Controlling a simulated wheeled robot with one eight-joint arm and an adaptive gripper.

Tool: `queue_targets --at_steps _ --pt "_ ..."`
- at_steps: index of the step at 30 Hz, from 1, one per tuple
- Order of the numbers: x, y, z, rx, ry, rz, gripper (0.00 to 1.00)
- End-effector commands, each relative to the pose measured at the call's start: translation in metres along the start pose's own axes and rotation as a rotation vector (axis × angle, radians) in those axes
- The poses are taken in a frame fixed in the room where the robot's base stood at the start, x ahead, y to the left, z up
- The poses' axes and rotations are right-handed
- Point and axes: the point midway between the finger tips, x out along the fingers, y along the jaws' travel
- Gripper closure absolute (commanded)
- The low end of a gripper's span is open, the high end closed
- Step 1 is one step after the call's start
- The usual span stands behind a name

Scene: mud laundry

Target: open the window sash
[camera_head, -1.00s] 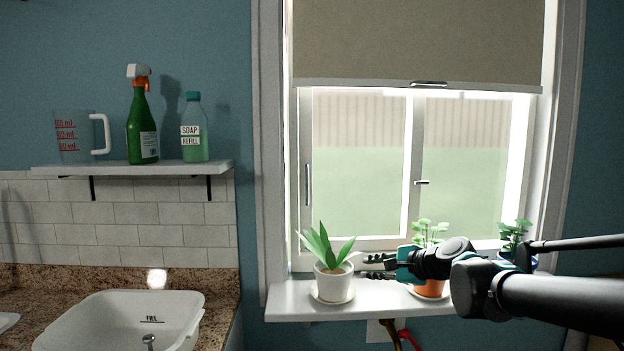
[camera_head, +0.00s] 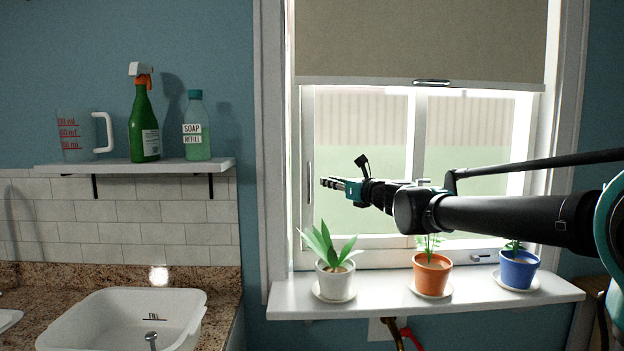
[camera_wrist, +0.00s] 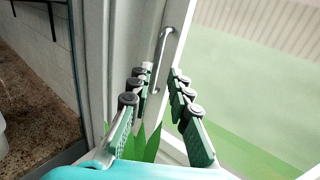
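The window sash (camera_head: 407,130) is a white-framed left pane with a slim vertical metal handle (camera_head: 310,183) on its left stile. In the wrist view the handle (camera_wrist: 168,50) shows as a metal bar just ahead, roughly in line with the gap between the fingers. My gripper (camera_head: 325,182) is just right of the handle in the head view, at about its height. In the wrist view my gripper (camera_wrist: 161,75) is open, with nothing between the fingertips. I cannot tell whether it touches the handle. My arm hides part of the panes and the middle latch.
A white potted plant (camera_head: 335,282), an orange pot (camera_head: 432,274) and a blue pot (camera_head: 517,270) stand on the sill (camera_head: 375,306) below my arm. A lowered blind (camera_head: 420,40) covers the window's top. A shelf (camera_head: 135,167) with bottles hangs at left.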

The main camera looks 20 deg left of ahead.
Motion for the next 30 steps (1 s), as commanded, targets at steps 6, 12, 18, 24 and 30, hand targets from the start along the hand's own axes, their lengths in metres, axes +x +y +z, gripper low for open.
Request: queue_targets --at_steps 6,12,18,24,30 --pt "0.043 0.001 0.0 -0.001 0.0 0.002 0.81" --pt "0.076 0.0 0.0 -0.001 0.0 0.001 0.81" --pt "0.095 0.001 0.0 -0.002 0.0 0.002 0.81" --pt "0.1 0.001 0.0 -0.002 0.0 0.001 0.81" --pt "0.1 0.001 0.0 -0.002 0.0 0.001 0.84"
